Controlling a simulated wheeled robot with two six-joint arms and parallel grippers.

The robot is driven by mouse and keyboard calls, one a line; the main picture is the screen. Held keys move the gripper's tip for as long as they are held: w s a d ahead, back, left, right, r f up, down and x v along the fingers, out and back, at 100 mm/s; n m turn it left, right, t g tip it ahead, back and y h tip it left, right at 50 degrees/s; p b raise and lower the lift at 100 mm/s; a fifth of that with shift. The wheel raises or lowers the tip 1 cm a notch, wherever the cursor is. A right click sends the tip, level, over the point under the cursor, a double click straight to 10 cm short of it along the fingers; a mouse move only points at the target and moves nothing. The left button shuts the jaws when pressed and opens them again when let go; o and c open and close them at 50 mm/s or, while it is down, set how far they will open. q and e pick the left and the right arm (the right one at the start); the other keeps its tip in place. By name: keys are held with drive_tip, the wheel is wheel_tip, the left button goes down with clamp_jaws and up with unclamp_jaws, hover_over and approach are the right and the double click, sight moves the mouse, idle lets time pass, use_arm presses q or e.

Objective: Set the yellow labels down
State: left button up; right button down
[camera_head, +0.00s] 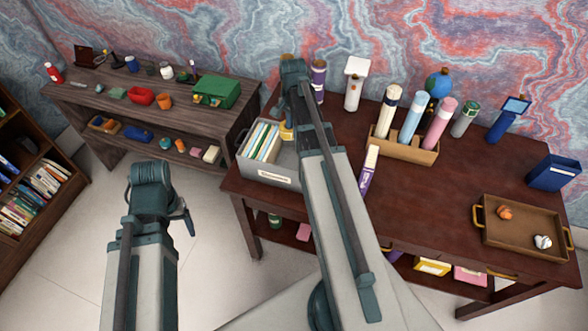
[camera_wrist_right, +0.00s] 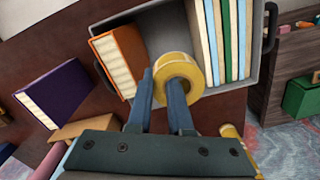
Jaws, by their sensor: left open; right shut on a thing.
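The yellow labels (camera_wrist_right: 197,78) are a thick roll with a hole through it. In the right wrist view my right gripper (camera_wrist_right: 160,82) is shut on the roll, which shows over the inside of a grey document bin (camera_wrist_right: 160,10). I cannot tell whether the roll touches the bin floor. In the head view the roll (camera_head: 287,132) is a small yellow patch beside my right arm, which hides most of it. The bin (camera_head: 268,179) stands at the desk's left end. My left gripper (camera_head: 189,220) is open over the floor, left of the desk.
The bin holds several upright folders (camera_wrist_right: 228,40) on one side and an orange binder (camera_wrist_right: 117,55) on the other, with bare floor between. A purple binder (camera_head: 368,171) stands right of the bin. A wooden box of tubes (camera_head: 405,148) and a tray (camera_head: 520,242) lie further right.

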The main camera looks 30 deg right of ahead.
drive_tip(key=b, duration=0.7)
hover_over(292, 163)
drive_tip(key=s+a, duration=0.2)
wheel_tip(292, 163, down, 8)
drive_tip(key=shift+s+d+f+b, duration=0.1)
drive_tip(key=shift+d+f+b, duration=0.15)
drive_tip(key=shift+f+b, duration=0.25)
drive_tip(key=shift+r, duration=0.1)
wheel_tip(292, 163, down, 10)
drive_tip(key=b, duration=1)
